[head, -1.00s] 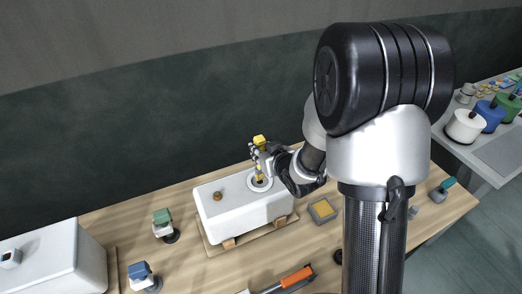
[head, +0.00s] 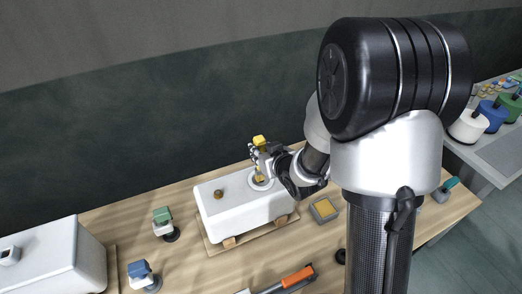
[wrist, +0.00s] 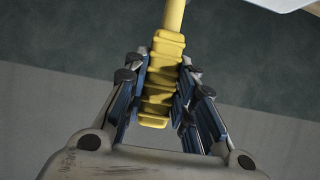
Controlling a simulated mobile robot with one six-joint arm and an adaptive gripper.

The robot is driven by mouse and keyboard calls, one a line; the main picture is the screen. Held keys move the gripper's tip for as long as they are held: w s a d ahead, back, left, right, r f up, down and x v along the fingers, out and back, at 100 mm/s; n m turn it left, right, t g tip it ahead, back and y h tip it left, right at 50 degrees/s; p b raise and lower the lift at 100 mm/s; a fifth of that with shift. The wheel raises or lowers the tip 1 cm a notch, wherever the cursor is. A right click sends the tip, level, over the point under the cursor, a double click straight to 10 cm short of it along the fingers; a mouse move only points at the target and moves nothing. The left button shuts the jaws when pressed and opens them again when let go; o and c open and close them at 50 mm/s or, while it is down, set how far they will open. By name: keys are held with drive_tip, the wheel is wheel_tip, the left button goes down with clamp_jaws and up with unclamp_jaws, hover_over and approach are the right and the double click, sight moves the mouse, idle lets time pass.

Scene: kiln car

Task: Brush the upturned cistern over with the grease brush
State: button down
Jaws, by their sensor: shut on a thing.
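The white upturned cistern (head: 235,212) sits on a wooden board on the bench, in the middle of the head view. A brown knob-like piece (head: 219,194) and a round ringed opening (head: 260,183) show on its top. My gripper (head: 262,160) is over the opening's end of the cistern, shut on the yellow handle of the grease brush (head: 260,141). The wrist view shows the ribbed yellow handle (wrist: 161,80) between both fingers. The brush stands roughly upright with its lower end at the opening; whether it touches the cistern I cannot tell.
A grey tray with yellow contents (head: 324,209) lies right of the cistern. Green-topped (head: 163,222) and blue-topped (head: 141,272) tools stand left. An orange-handled tool (head: 297,277) lies in front. Another white block (head: 55,262) stands far left. Coloured pots (head: 490,115) stand on the right-hand table.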

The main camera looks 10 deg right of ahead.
drive_tip(key=shift+f+b, duration=0.95)
drive_tip(key=shift+b, duration=0.05)
idle(1.2)
drive_tip(key=shift+w, duration=0.1)
drive_tip(key=shift+w+d, duration=0.7)
drive_tip(key=shift+w, duration=0.25)
drive_tip(key=shift+a, duration=0.15)
drive_tip(key=shift+s+a+b, duration=0.2)
drive_tip(key=shift+a+b, duration=0.2)
drive_tip(key=shift+a, duration=0.35)
drive_tip(key=shift+d, duration=0.15)
